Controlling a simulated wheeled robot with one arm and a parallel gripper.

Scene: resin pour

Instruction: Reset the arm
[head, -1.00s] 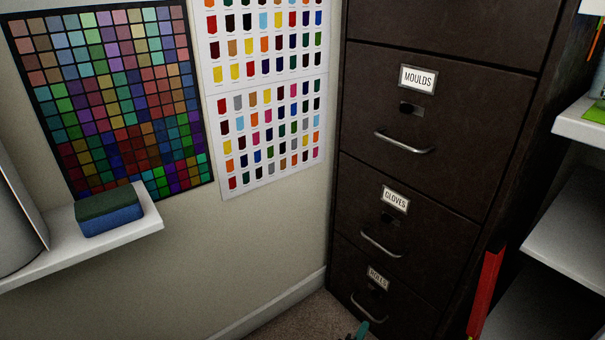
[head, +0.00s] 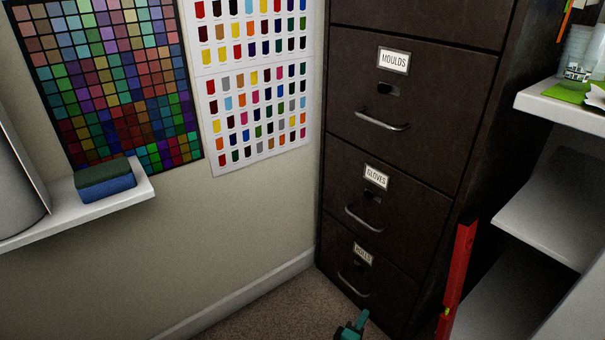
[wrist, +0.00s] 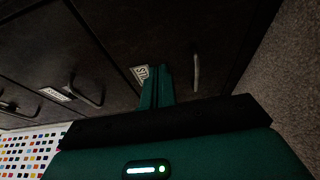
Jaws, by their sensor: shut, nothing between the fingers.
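My gripper (head: 358,320) shows at the bottom edge of the head view, low in front of the dark filing cabinet (head: 408,155). In the wrist view its teal fingers (wrist: 158,72) are together, with nothing between them. They point toward the cabinet front, close to a drawer label (wrist: 139,74) and a drawer handle (wrist: 196,73). I cannot tell the exact gap to the drawer. Most of my arm is out of view.
The cabinet's drawers look closed. A red spirit level (head: 459,275) stands upright against its right side, near white shelves (head: 555,218). A left shelf (head: 135,191) carries a blue-green block (head: 106,181). Colour charts (head: 258,95) hang on the wall. Carpet (head: 270,322) is clear at bottom centre.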

